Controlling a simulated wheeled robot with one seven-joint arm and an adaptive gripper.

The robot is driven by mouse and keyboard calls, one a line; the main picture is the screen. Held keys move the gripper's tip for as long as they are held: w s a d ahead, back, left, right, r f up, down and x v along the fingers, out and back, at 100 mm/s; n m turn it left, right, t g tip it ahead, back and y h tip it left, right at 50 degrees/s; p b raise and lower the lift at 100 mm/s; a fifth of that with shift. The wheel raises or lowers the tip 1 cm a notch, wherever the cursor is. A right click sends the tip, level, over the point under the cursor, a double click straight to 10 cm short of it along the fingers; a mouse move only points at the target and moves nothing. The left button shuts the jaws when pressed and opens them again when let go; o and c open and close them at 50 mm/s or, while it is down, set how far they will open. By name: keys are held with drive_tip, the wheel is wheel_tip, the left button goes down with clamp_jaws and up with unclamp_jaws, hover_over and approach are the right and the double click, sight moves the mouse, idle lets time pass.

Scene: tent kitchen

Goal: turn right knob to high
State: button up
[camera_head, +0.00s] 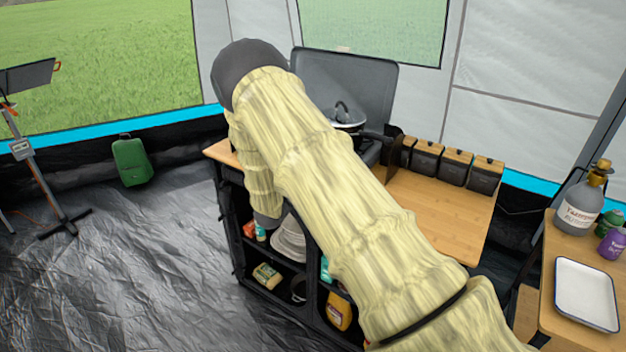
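A camping stove with a raised dark grey lid (350,85) stands at the back of the kitchen stand. A pan with a glass lid (345,116) sits on it, partly behind my arm. The stove's front and its knobs are hidden behind my arm, so I cannot see the right knob or its setting. My arm, in a pale yellow sleeve, crosses the picture from the lower right to the upper left, then bends down in front of the stand. My gripper is not visible.
The wooden stand top (440,215) is clear at its front right, with several dark canisters (455,166) behind. Shelves below hold plates (289,240) and food packs. A side table at right carries a white tray (586,294) and a gas bottle (579,208).

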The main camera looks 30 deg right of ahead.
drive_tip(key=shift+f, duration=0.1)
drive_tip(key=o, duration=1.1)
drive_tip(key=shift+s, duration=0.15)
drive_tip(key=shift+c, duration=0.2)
drive_tip(key=shift+b, duration=0.3)
